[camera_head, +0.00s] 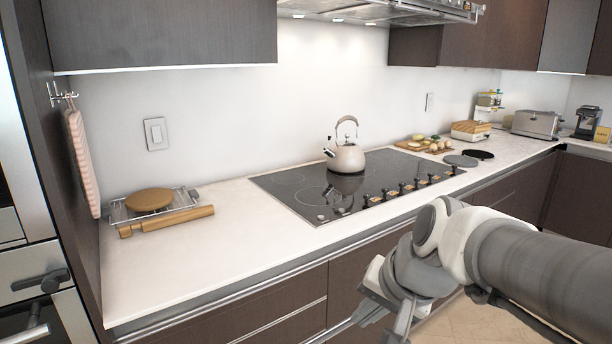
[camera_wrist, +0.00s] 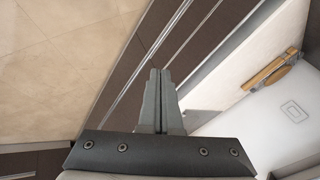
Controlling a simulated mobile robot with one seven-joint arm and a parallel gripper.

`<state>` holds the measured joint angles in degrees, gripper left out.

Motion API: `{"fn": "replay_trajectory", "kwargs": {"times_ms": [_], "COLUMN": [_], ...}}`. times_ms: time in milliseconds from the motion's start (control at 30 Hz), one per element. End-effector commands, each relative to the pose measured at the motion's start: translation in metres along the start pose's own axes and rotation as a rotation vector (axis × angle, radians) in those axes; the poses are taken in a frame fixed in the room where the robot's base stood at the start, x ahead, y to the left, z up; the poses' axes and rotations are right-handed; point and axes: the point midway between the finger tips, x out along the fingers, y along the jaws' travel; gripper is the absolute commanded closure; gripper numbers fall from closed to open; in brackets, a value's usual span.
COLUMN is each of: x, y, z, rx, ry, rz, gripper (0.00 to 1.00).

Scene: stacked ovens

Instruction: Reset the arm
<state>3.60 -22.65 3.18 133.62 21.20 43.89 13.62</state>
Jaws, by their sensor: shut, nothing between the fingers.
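My arm reaches in from the right edge in the head view, in front of the counter. My gripper (camera_head: 376,318) hangs low before the drawer fronts, partly hidden by my own wrist. In the wrist view my gripper (camera_wrist: 160,72) points away from the camera with its two fingers together. Nothing is between them, and they touch nothing that I can see.
A white counter (camera_head: 150,270) runs along the wall. A kettle (camera_head: 346,158) stands on the black cooktop (camera_head: 290,189). A rolling pin (camera_head: 166,221) and a wire rack (camera_head: 186,199) lie at left. Stacked ovens (camera_head: 35,290) stand far left. The floor (camera_wrist: 60,70) is clear.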

Motion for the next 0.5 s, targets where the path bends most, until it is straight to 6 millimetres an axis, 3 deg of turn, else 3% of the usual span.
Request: {"fn": "replay_trajectory", "kwargs": {"times_ms": [100,400,500], "x": [-0.023,-0.058,-0.085], "y": [0.024,0.082,0.066], "z": [0.021,0.056,0.044], "rx": [-0.180,-0.527,-0.517], "ry": [0.033,0.083,0.076], "rz": [0.062,0.226,0.223], "gripper": [1.00,1.00,1.00]}}
